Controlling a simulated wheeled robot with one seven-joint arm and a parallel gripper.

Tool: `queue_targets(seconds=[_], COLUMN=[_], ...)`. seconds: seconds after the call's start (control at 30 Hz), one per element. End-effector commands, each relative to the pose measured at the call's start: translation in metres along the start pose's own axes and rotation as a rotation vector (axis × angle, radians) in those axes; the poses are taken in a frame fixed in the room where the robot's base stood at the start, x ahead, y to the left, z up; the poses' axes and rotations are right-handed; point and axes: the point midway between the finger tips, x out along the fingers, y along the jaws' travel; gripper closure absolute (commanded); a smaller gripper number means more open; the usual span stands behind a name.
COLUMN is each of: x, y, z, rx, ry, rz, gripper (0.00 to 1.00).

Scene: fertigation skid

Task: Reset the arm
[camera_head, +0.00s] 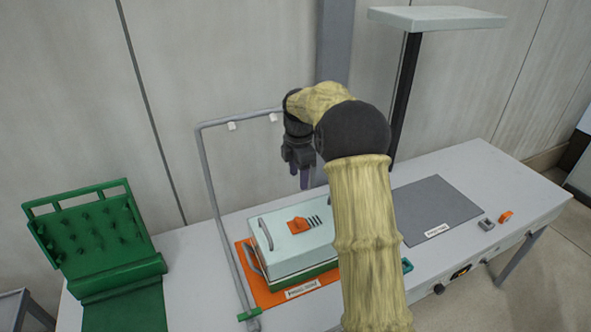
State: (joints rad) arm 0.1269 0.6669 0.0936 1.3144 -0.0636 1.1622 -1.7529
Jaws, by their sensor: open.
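My gripper (299,179) hangs at the end of my bent arm, pointing down with its fingers apart and nothing seen between them. It is above the bench, over the back right part of a pale box with a green base (298,246). The gripper looks clear of the box. My forearm covers the right end of the box and part of the bench in front.
The box stands on an orange mat (262,290) under a grey frame (213,184). A green pegged rack (90,236) stands at the left. A grey mat (437,208) lies at the right, near a dark post with a pale top (437,18).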

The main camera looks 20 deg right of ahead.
Motion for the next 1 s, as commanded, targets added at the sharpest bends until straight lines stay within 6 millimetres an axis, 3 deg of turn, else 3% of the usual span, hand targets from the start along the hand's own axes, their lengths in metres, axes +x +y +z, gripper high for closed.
queue_targets(seconds=[0.2, 0.37, 0.67, 1.0], x=[0.0, -0.001, 0.004, 0.02], y=[-0.003, -0.021, -0.091, -0.191], z=[-0.002, -0.012, -0.04, -0.067], rx=[0.023, 0.17, 0.669, 1.264], ry=[-0.001, -0.005, 0.008, 0.08], rz=[0.003, 0.023, 0.093, 0.166], gripper=[0.49, 0.49, 0.49, 0.49])
